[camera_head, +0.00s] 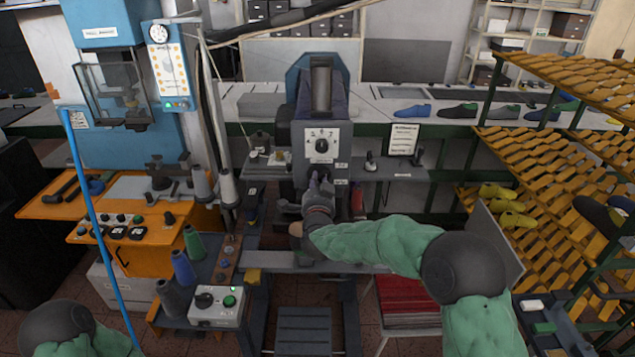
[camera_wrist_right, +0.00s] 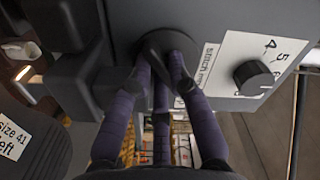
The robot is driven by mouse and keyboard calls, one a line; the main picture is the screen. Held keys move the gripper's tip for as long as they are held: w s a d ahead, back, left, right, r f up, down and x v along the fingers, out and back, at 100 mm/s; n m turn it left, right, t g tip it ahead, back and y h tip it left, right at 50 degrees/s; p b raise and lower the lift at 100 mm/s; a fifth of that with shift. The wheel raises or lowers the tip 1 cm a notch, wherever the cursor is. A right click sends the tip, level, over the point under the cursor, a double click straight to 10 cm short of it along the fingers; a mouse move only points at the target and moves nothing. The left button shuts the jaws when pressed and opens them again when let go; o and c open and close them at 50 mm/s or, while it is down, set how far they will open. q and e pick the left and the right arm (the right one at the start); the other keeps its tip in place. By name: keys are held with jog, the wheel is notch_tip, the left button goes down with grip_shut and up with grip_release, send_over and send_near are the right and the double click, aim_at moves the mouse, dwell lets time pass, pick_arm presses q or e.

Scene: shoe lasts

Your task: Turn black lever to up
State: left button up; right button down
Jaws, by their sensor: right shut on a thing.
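My right gripper (camera_head: 320,184) reaches the front of the grey machine (camera_head: 322,100), just below its white dial panel. In the right wrist view, the purple fingers of this gripper (camera_wrist_right: 165,66) close on a dark round part (camera_wrist_right: 164,42) on the machine's face, which seems to be the black lever's mount. The fingers hide most of the lever, so its angle cannot be told. The white panel (camera_head: 322,137) carries a black knob, which also shows in the wrist view (camera_wrist_right: 253,78) beside numbers. My left gripper is out of view; only part of that arm shows at lower left.
A grey shelf (camera_head: 390,172) with small items crosses beside the machine. An orange bench (camera_head: 128,230) with buttons stands left, and a control box (camera_head: 217,306) with a green button stands lower left. Yellow shoe racks (camera_head: 535,150) fill the right side.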

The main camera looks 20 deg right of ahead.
jog(key=shift+d+r, duration=0.35)
jog(key=shift+r, duration=0.1)
jog(key=c, duration=1.2)
grip_release()
jog(key=shift+r, duration=0.1)
jog(key=shift+d, duration=0.1)
jog(key=shift+s+f, duration=0.1)
jog(key=shift+f, duration=0.15)
jog(key=shift+s+a+f, duration=0.15)
jog(key=shift+s+a, duration=0.15)
jog(key=shift+s, duration=0.05)
jog(key=shift+r+v, duration=0.15)
jog(key=shift+v, duration=1.65)
jog(key=shift+r+v, duration=0.2)
jog(key=shift+v, duration=1.6)
jog(key=shift+a, duration=0.1)
